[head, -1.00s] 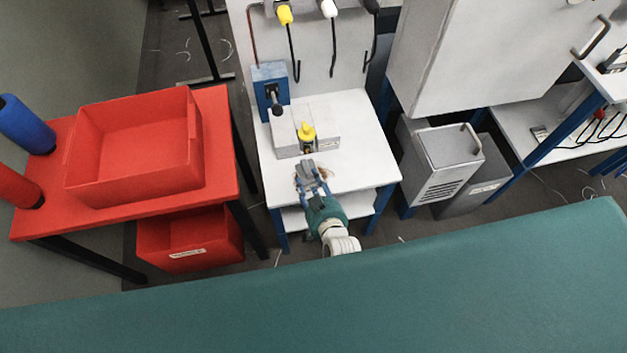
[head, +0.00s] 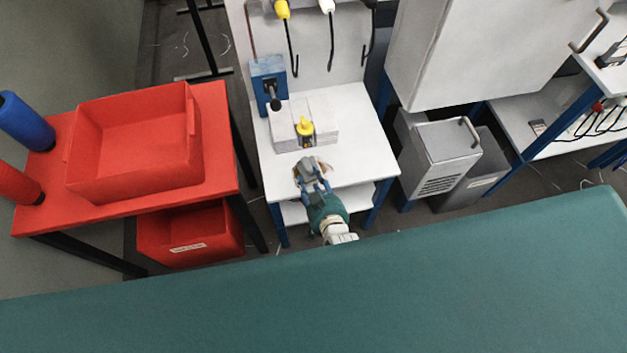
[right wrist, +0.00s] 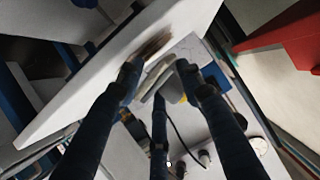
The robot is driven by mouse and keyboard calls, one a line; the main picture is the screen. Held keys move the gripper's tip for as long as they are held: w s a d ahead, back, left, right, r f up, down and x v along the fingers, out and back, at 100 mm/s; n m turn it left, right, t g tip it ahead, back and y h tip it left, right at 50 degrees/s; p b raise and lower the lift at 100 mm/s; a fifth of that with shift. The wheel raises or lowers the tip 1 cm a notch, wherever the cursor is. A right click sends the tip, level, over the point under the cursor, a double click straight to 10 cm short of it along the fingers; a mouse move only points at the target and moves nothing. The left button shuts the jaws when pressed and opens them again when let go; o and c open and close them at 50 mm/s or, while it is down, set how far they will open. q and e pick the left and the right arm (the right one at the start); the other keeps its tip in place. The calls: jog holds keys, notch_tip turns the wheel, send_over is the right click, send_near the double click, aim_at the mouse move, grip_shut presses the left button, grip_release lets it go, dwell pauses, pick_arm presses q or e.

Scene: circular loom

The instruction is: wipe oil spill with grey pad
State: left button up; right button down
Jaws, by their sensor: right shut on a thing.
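The grey pad (head: 306,171) is held in my right gripper (head: 311,184), over the front part of the white table (head: 352,150). The brown oil spill (head: 323,167) is a small smear right beside the pad, partly hidden by the pad and the fingers. In the right wrist view the pad (right wrist: 152,80) sits between the fingers, and the dark brown spill (right wrist: 152,46) shows on the white tabletop next to it. I cannot tell whether the pad touches the tabletop. My left gripper is not in view.
A blue device (head: 268,82) is at the back left. A red table with a red bin (head: 135,145) stands left. A grey container (head: 440,158) stands right. The tabletop's right side is clear.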

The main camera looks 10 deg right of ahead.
jog(key=shift+w+a+r+m+p, duration=0.1)
jog(key=shift+w+r+m+p, duration=0.1)
jog(key=shift+w+r, duration=0.25)
jog(key=shift+w+a+r+m+p, duration=0.15)
jog(key=shift+w+r, duration=0.1)
jog(key=shift+r, duration=0.35)
jog(key=shift+s+d+f, duration=0.1)
jog(key=shift+s+d, duration=0.05)
jog(key=shift+d, duration=1.15)
jog(key=shift+d+p, duration=0.5)
jog(key=shift+d, duration=2.75)
jog(key=shift+r, duration=0.2)
notch_tip(320, 180, up, 6)
jog(key=p, duration=0.5)
jog(key=shift+p, duration=0.35)
notch_tip(320, 180, up, 3)
jog(key=p, duration=0.3)
